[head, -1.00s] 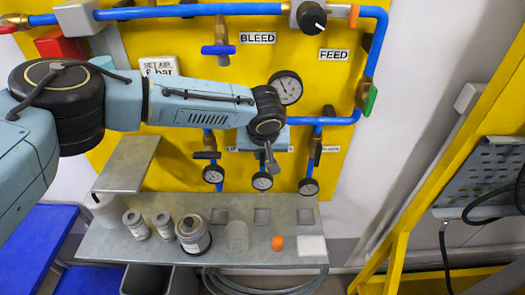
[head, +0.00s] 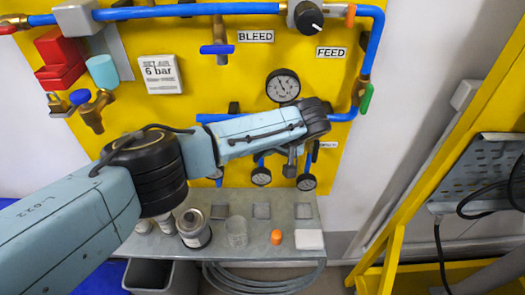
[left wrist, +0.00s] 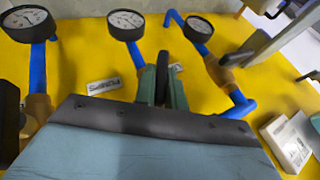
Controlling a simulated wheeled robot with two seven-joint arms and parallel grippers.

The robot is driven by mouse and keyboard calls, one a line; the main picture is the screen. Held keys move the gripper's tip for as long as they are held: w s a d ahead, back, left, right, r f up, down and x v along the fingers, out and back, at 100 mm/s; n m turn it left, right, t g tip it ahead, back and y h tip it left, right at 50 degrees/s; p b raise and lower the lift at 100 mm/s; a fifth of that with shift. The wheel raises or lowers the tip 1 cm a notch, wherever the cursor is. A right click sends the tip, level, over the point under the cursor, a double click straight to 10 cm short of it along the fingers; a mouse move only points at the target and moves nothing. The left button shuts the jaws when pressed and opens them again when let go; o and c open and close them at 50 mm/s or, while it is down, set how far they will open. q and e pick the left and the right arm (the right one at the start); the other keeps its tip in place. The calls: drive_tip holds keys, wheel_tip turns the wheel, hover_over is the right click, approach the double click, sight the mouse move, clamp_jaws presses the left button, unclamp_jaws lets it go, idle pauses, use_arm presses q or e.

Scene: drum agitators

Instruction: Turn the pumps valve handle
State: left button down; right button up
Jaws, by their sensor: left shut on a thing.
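My left arm reaches across the yellow panel (head: 170,115) in the head view. The left gripper (head: 292,162) is partly hidden behind its wrist, in front of the lower pipes. In the left wrist view, the greenish fingers of the left gripper (left wrist: 162,85) are shut around a dark valve handle (left wrist: 175,74). An upside-down label, seemingly "PUMPS" (left wrist: 103,86), is beside it on the panel. The handle's pipe runs toward the middle gauge (left wrist: 126,24). In the head view, my arm hides this handle and label. My right gripper is not in view.
Several small gauges (head: 261,176) hang below the pipes; a larger one (head: 283,85) is above my wrist. A grey shelf (head: 265,250) below holds cans, a glass and an orange item (head: 276,237). A yellow frame (head: 440,150) stands at right.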

use_arm(q)
drive_tip(key=shift+y+b, duration=0.3)
drive_tip(key=shift+y, duration=0.1)
drive_tip(key=shift+w, duration=0.1)
drive_tip(key=c, duration=1.5)
unclamp_jaws()
drive_tip(key=shift+o, duration=0.2)
drive_tip(key=shift+d, duration=0.15)
drive_tip(key=v, duration=1.3)
